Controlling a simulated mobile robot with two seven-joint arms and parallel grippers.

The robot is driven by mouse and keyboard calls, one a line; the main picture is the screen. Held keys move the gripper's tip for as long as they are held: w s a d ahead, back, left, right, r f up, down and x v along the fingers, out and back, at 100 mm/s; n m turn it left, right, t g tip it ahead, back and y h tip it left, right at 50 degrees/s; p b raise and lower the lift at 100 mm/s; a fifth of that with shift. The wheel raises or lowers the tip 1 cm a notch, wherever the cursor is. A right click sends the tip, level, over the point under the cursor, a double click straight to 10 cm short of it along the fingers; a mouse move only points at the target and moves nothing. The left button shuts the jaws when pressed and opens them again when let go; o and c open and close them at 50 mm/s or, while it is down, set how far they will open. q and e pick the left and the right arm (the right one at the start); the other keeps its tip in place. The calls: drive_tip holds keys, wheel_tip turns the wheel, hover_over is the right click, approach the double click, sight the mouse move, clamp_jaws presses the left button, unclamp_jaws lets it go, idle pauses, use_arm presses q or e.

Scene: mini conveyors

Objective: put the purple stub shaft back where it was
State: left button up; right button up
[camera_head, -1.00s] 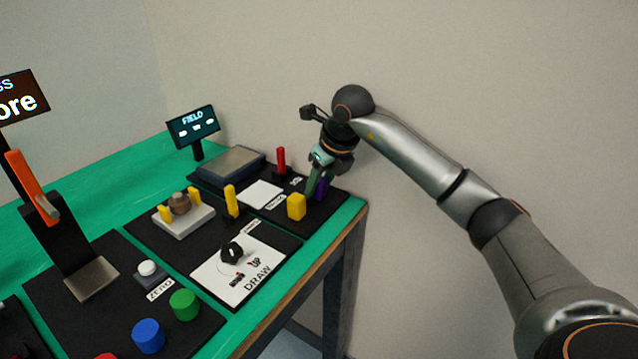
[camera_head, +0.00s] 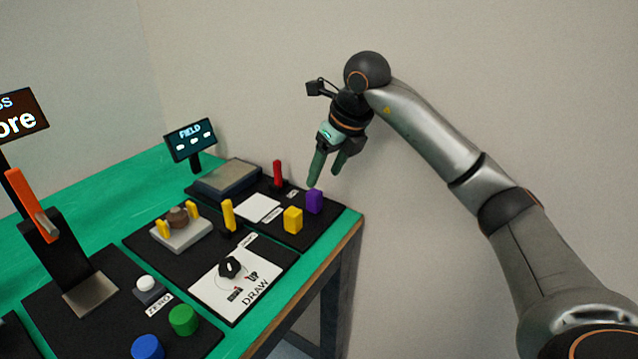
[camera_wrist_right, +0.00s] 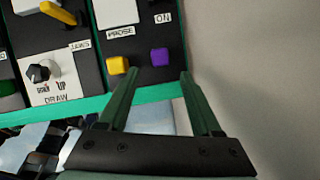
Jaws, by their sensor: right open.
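The purple stub shaft (camera_head: 314,201) stands on the black panel near the table's right end, just to the right of a yellow block (camera_head: 293,219). In the right wrist view the purple stub shaft (camera_wrist_right: 160,57) shows beyond the fingertips, beside the yellow block (camera_wrist_right: 117,65). My right gripper (camera_head: 325,179) is open and empty, above and slightly to the right of the purple piece, and apart from it. Its two green fingers also frame the right wrist view (camera_wrist_right: 158,80). My left gripper is out of view.
A red upright handle (camera_head: 278,174) and a white pad (camera_head: 257,208) are close to the purple piece. A grey plate box (camera_head: 229,180) and the FIELD display (camera_head: 191,140) stand behind. The green table (camera_head: 346,222) ends just right of the panel, near the wall.

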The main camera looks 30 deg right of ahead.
drive_tip(key=shift+v, duration=1.75)
drive_tip(key=shift+c, duration=0.3)
